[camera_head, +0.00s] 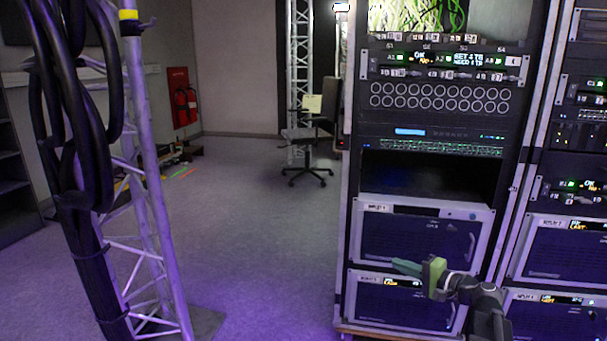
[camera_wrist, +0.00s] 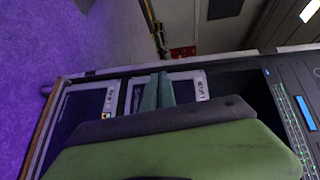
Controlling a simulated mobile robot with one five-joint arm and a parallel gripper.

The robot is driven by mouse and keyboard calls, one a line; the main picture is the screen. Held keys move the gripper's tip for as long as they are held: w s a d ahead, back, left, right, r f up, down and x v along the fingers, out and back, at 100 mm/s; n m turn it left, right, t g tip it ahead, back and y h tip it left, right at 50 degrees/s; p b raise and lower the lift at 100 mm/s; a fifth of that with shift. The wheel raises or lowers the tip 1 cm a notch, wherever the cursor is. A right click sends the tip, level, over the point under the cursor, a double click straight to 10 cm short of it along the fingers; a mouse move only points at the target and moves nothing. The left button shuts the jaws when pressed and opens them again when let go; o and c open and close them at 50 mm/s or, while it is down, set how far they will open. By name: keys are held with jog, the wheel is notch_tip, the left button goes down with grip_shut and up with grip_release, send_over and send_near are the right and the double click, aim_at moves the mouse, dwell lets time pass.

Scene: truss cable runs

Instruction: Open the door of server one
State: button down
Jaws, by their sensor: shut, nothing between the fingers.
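Two server units with pale-framed dark front doors sit low in the near rack, the upper server door (camera_head: 425,237) above the lower server door (camera_head: 400,310). Both look shut. Their small labels are too blurred for me to tell which is server one. Both frames also show in the wrist view, the lower door (camera_wrist: 80,120) at left and the upper door frame (camera_wrist: 203,90) at right. My gripper (camera_head: 405,267) is shut and empty, in front of the rack near the gap between the doors. In the wrist view its green fingertips (camera_wrist: 158,92) overlap the upper door; contact is unclear.
A dark open bay (camera_head: 430,175) lies above the upper server. Another rack (camera_head: 560,245) stands close at right. A truss (camera_head: 140,190) with thick black cables (camera_head: 75,130) stands at left. An office chair (camera_head: 305,145) is at the back. The floor (camera_head: 255,245) between is clear.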

jog(key=s+a+f+n+g+p, duration=0.1)
jog(key=s+a+f+n+g, duration=0.2)
jog(key=a, duration=0.8)
jog(key=s+a+f+n+g+p, duration=0.1)
jog(key=a+f+n+g+p, duration=0.2)
jog(key=a, duration=0.7)
jog(key=s+a+f+n+g+h, duration=0.1)
jog(key=s+f+n+g+h, duration=0.3)
jog(key=s+f+g+h, duration=0.35)
jog(key=s+d+f+h, duration=0.2)
jog(key=s+d+h, duration=0.15)
jog(key=d, duration=0.35)
notch_tip(320, 180, up, 39)
jog(key=y+p, duration=0.1)
jog(key=p, duration=3.7)
jog(key=shift+s+f+p, duration=0.15)
jog(key=shift+s+p, duration=0.15)
jog(key=shift+s, duration=0.05)
jog(key=c, duration=1.8)
grip_release()
jog(key=shift+f+t, duration=0.15)
jog(key=shift+t, duration=0.1)
